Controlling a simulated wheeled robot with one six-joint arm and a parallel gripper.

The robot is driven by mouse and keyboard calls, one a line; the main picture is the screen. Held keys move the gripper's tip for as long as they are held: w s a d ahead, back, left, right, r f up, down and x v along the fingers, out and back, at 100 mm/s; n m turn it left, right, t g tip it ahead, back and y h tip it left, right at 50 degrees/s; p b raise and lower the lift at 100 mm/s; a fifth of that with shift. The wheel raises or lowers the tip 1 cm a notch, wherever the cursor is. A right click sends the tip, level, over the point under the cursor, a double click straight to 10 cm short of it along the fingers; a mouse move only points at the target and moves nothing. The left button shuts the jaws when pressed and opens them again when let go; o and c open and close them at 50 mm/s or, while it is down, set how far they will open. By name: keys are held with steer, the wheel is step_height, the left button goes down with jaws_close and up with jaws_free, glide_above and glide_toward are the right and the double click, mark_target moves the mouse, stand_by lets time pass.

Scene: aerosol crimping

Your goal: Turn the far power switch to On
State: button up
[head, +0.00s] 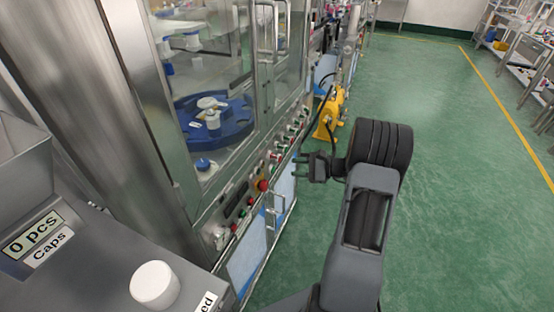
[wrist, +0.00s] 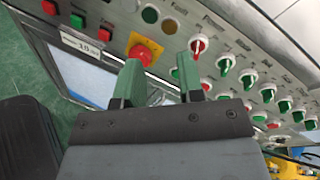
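A control panel (head: 240,195) runs along the lower front of the machine, with a row of small knobs and buttons. In the wrist view the panel has a red rotary switch (wrist: 198,46) and several green rotary switches (wrist: 226,65) in a line. My gripper (head: 304,160) is beside the panel in the head view. In the wrist view its two green fingertips (wrist: 159,76) are apart, with nothing held between them. They point toward the panel.
A red emergency stop on a yellow plate (wrist: 145,52) is close to the fingers. A door handle (head: 278,205) sticks out below the panel. A yellow machine part (head: 330,115) stands beyond my gripper. The green floor (head: 450,150) to the right is clear.

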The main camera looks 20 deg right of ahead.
mark_target(276, 157)
steer(key=w+d+f+m+t, duration=0.1)
steer(key=d+f+m+t, duration=0.25)
steer(key=d, duration=0.25)
steer(key=shift+h, duration=0.4)
steer(key=x, duration=0.4)
steer(key=p+x, duration=0.1)
steer(key=x, duration=0.8)
steer(key=shift+w+a+r+p, duration=0.15)
steer(key=shift+w+r+p, duration=0.1)
steer(key=shift+r+p, duration=0.15)
jaws_close()
